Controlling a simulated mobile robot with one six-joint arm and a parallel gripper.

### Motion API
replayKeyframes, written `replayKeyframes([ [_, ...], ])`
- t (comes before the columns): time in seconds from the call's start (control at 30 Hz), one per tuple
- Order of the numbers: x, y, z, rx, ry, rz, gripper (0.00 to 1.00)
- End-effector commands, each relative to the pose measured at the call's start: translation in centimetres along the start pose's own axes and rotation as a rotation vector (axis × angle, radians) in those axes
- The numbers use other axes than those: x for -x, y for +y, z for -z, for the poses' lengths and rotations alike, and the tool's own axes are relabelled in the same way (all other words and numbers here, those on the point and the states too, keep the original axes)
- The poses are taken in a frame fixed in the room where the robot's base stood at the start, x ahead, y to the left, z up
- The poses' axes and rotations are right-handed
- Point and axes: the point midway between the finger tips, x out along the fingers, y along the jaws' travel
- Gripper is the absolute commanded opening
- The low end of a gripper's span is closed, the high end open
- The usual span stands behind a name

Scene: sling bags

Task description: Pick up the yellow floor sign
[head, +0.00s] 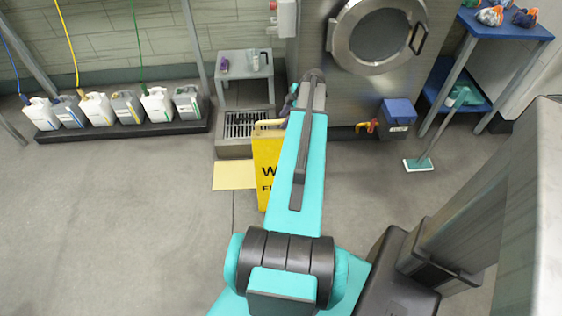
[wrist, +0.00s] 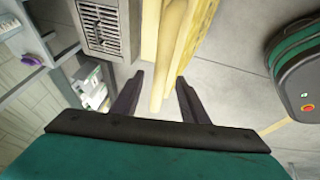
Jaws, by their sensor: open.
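The yellow floor sign (head: 264,170) stands on the grey floor in the head view, partly hidden behind my teal arm. Black lettering shows on its face. In the wrist view the sign (wrist: 182,45) runs down from the top, and its near end lies between the fingers. My gripper (wrist: 157,88) is open, with one dark finger on each side of the sign's edge. I see a gap to the right finger; whether the left finger touches cannot be told.
A floor drain grate (head: 246,125) lies behind the sign, beside a small grey table (head: 244,75). Several white jugs (head: 98,108) stand on a black tray at the left. A large steel washer (head: 360,80) stands behind. The floor at left front is clear.

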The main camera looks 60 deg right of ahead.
Motion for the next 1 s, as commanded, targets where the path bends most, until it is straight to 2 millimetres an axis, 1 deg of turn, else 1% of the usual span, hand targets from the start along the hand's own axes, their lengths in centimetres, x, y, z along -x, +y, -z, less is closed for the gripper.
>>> replayKeyframes([
  [0.13, -1.7, -0.1, 0.0, 0.0, 0.001, 0.001, 0.4],
  [0.3, -2.9, -0.1, 0.0, 0.0, 0.0, -0.001, 0.4],
  [0.9, -3.1, -0.1, -0.1, 0.0, 0.0, -0.001, 0.4],
  [0.97, -3.1, -0.1, -0.1, 0.0, 0.0, -0.001, 0.3],
  [1.0, -3.1, -0.1, -0.1, 0.0, 0.0, -0.001, 0.23],
])
